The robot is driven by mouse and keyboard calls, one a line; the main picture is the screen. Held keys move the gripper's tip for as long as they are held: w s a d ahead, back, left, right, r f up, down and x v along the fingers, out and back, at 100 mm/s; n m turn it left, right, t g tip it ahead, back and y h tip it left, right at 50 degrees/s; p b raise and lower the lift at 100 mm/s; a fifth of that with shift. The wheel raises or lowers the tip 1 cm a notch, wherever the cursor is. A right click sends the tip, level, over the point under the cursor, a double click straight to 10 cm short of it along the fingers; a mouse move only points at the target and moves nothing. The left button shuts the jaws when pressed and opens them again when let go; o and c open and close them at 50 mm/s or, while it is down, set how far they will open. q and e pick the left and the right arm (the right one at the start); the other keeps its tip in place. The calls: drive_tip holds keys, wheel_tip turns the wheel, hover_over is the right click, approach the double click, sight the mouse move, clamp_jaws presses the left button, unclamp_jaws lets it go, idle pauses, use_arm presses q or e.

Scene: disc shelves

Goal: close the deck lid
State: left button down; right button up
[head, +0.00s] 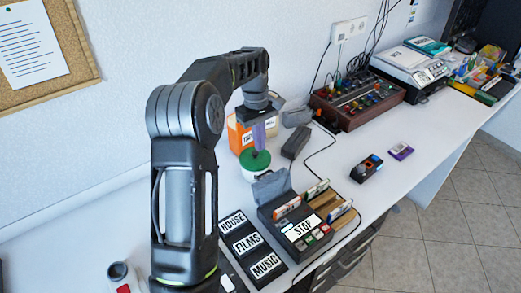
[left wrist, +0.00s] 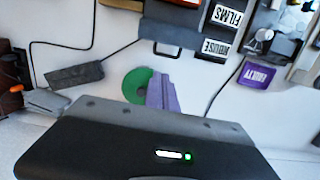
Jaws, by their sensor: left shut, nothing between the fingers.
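The deck (head: 302,232) is a dark box with a STOP label on the near part of the table. Its grey lid (head: 272,186) stands raised and tilted at the deck's back edge. My left gripper (head: 259,150) has purple fingers, points down and is shut and empty. It is behind the lid, apart from it, above a green disc (head: 254,163). The fingers (left wrist: 162,105) also show in the left wrist view beside the green disc (left wrist: 135,84). My right gripper is not in view.
Slots labelled HOUSE, FILMS and MUSIC (head: 252,243) lie left of the deck. Upright cases (head: 328,204) stand on its right. An orange box (head: 236,136) and a dark block (head: 296,142) are near my gripper. A mixer (head: 358,98) stands farther back. The table's right middle is mostly clear.

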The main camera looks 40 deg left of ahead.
use_arm(q)
drive_tip(key=f, duration=0.6)
drive_tip(key=d+f+p, duration=0.1)
drive_tip(key=f, duration=0.2)
drive_tip(key=shift+s+f, duration=0.1)
drive_tip(key=shift+s, duration=0.05)
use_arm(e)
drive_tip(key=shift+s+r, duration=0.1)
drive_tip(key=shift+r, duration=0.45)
use_arm(q)
drive_tip(key=shift+d, duration=0.1)
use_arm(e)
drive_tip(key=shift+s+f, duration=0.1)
use_arm(q)
drive_tip(key=shift+d+r+y, duration=0.15)
drive_tip(key=shift+r+y, duration=0.15)
drive_tip(key=shift+y, duration=0.1)
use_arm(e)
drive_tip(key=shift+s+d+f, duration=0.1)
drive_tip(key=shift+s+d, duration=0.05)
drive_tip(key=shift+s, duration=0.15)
